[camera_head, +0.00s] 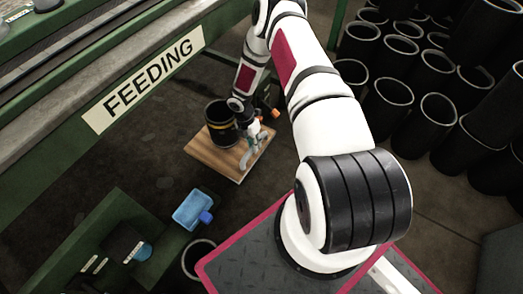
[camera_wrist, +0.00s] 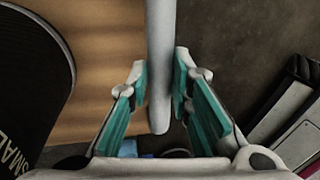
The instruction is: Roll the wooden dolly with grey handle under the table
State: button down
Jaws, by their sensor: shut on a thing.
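The wooden dolly (camera_head: 212,158) is a flat light-wood board on the dark floor, beside the green table (camera_head: 52,150) marked FEEDING. Its grey handle (camera_head: 245,157) rises at the board's right side. My gripper (camera_head: 251,139) is at the handle. In the wrist view, the teal pads of my gripper (camera_wrist: 174,95) close on both sides of the grey handle (camera_wrist: 160,50). The wood board (camera_wrist: 105,60) and the sleeve (camera_wrist: 30,70), with lettering, show at left. The dolly's wheels are hidden.
Several black sleeves (camera_head: 390,95) stand stacked on the floor at right. A green bench (camera_head: 110,235) with a blue object (camera_head: 193,210) is at lower left. Another sleeve (camera_head: 198,257) stands beside my base. Bare floor (camera_head: 150,155) lies left of the dolly, toward the table.

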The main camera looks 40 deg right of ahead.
aim_at(245, 148)
jog(key=shift+w+a+b, duration=0.2)
jog(key=shift+w+a, duration=0.05)
jog(key=shift+w, duration=0.45)
jog(key=shift+w+a+b, duration=0.25)
jog(key=shift+w, duration=0.5)
jog(key=shift+w+a+b, duration=0.2)
jog(key=shift+w+a, duration=0.05)
jog(key=shift+w, duration=0.45)
jog(key=shift+w, duration=0.1)
jog(key=c, duration=1.4)
grip_release()
jog(key=shift+c, duration=0.2)
